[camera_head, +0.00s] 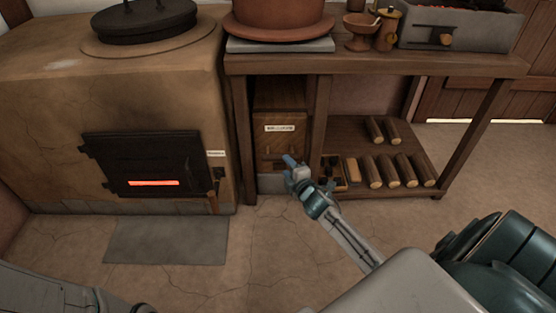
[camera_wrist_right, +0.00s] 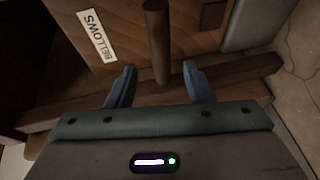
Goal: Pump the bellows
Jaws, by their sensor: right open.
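The bellows (camera_head: 281,108) is a wooden box with a white label, set in a bay under the wooden bench, right of the stove. In the right wrist view its front (camera_wrist_right: 135,25) fills the top, with the label reading BELLOWS upside down. A dark round wooden handle (camera_wrist_right: 157,40) sticks out from it toward the gripper. My right gripper (camera_head: 290,161) is at the lower front of the bellows. In the right wrist view its blue fingers (camera_wrist_right: 160,72) are open, one on each side of the handle's end, with gaps visible on both sides. My left gripper is out of view.
The clay stove (camera_head: 60,100) with a black glowing door (camera_head: 145,165) stands left. The bench (camera_head: 375,66) carries a clay pot (camera_head: 278,18) and a grey brazier (camera_head: 455,30). Logs (camera_head: 390,168) lie on its lower shelf. The floor in front is clear around a grey mat (camera_head: 165,242).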

